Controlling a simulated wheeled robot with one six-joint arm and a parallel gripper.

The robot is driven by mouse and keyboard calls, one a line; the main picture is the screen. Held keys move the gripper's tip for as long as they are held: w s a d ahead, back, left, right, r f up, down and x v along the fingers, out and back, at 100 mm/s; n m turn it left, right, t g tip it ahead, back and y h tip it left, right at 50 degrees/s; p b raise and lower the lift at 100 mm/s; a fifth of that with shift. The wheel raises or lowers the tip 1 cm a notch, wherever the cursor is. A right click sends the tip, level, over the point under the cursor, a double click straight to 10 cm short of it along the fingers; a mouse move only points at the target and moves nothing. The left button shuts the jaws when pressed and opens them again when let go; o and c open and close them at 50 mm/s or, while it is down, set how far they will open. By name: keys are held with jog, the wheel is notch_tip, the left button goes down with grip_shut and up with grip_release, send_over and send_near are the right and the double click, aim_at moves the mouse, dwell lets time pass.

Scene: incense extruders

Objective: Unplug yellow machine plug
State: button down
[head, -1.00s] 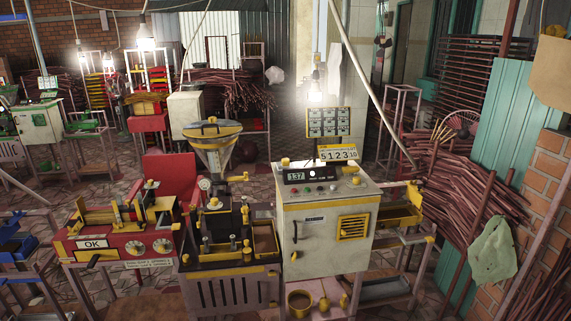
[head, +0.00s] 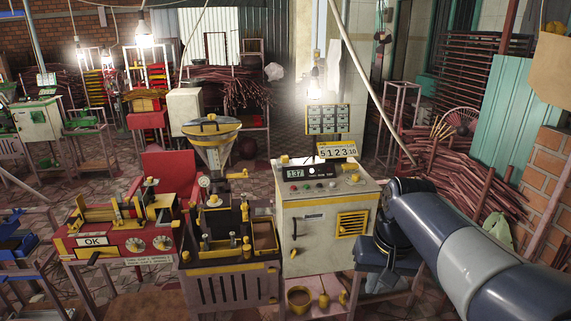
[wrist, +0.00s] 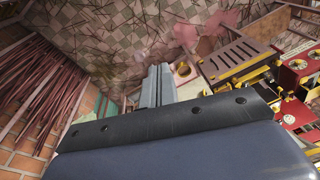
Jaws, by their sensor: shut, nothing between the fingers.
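The yellow-trimmed machine is a cream cabinet (head: 305,237) with a yellow vent and a display reading 137, right of centre in the head view. A yellow-trimmed unit with a slotted panel (wrist: 232,60) also shows at the right of the wrist view. I cannot make out the plug in either view. My gripper (wrist: 158,74) is shut and empty in the wrist view, its two grey fingers together, apart from the machines. In the head view my arm enters from the right and hides the area just right of the cabinet; the fingertips cannot be seen there.
A hopper machine (head: 215,215) and a red machine (head: 118,232) marked OK stand left of the cabinet. Bundles of reddish sticks (head: 465,185) lie behind my arm, by a brick wall (head: 546,180). Tiled floor (wrist: 120,35) is open in the wrist view.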

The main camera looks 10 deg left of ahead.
jog(key=w+a+f+g+h, duration=0.1)
jog(key=w+a, duration=0.2)
jog(key=w, duration=0.8)
jog(key=shift+a+n, duration=0.2)
jog(key=shift+n, duration=0.2)
jog(key=c, duration=2.1)
grip_release()
